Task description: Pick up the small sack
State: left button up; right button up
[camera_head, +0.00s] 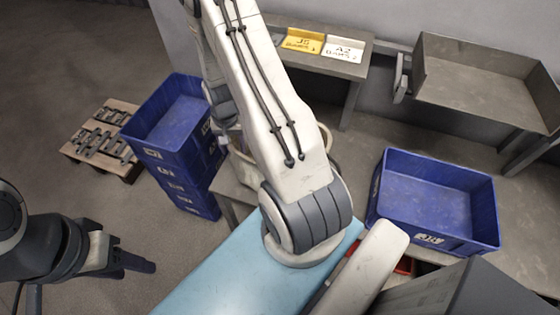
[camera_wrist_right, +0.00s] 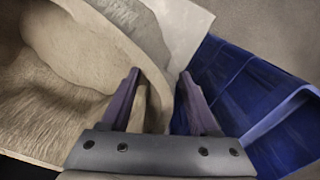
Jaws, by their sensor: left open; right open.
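A beige, round-mouthed sack (camera_head: 243,172) stands on a bench in the head view, mostly hidden behind an arm of mine. In the right wrist view the open sack (camera_wrist_right: 75,50) fills the left side, with a thick rim and a pale, rough inside. My right gripper (camera_wrist_right: 162,95) is open, its two purple fingers apart. A strip of the beige rim shows between them; I cannot tell whether either finger touches it. My left gripper (camera_head: 135,262) is open and empty at the lower left of the head view, away from the sack.
Stacked blue crates (camera_head: 180,155) stand left of the bench, and a blue crate (camera_head: 440,190) sits at right. A grey metal tray (camera_head: 480,90) is at upper right. A shelf holds a yellow sign (camera_head: 302,41) and a white sign (camera_head: 344,48). A pallet (camera_head: 100,140) lies on the floor.

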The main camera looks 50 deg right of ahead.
jog(key=shift+c, duration=0.4)
grip_shut()
jog(key=shift+r, duration=0.1)
dwell(0.9)
